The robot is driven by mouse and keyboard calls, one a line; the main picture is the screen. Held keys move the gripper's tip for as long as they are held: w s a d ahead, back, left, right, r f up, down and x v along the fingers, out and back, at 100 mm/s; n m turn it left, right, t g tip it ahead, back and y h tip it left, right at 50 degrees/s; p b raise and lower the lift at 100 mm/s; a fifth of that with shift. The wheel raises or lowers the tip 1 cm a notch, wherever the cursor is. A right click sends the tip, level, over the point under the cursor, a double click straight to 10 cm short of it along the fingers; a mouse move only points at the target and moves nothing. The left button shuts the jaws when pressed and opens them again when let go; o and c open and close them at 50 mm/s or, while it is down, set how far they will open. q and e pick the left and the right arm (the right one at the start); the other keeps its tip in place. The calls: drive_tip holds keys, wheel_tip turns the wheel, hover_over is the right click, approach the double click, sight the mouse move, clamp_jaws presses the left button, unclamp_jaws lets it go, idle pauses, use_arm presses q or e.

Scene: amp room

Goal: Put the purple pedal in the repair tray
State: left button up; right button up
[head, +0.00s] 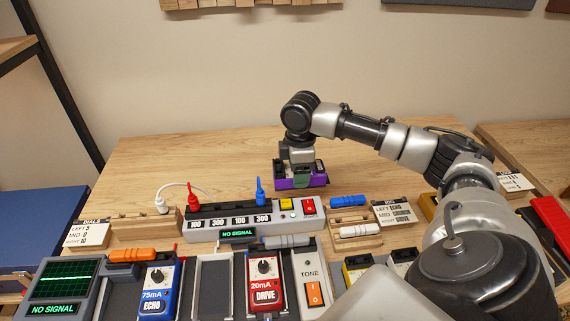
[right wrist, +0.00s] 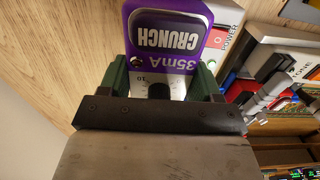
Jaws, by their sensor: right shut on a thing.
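The purple pedal (head: 292,184) is held up above the table behind the power strip in the head view. In the right wrist view the purple pedal (right wrist: 170,38) shows its label "CRUNCH 35mA" and a dark knob. My right gripper (head: 301,176) is shut on it, with green fingers on both sides of it in the right wrist view (right wrist: 162,82). I cannot make out a thing that is surely the repair tray; my right arm covers part of the right side. My left gripper is not in view.
The table's back left (head: 190,160) is clear.

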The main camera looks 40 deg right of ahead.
hover_over(272, 195)
wheel_tip(272, 195, down, 5)
drive_tip(key=shift+w+r, duration=0.1)
drive_tip(key=shift+r, duration=0.1)
drive_tip(key=shift+f, duration=2)
drive_tip(key=o, duration=1.2)
drive_tip(key=shift+f, duration=0.15)
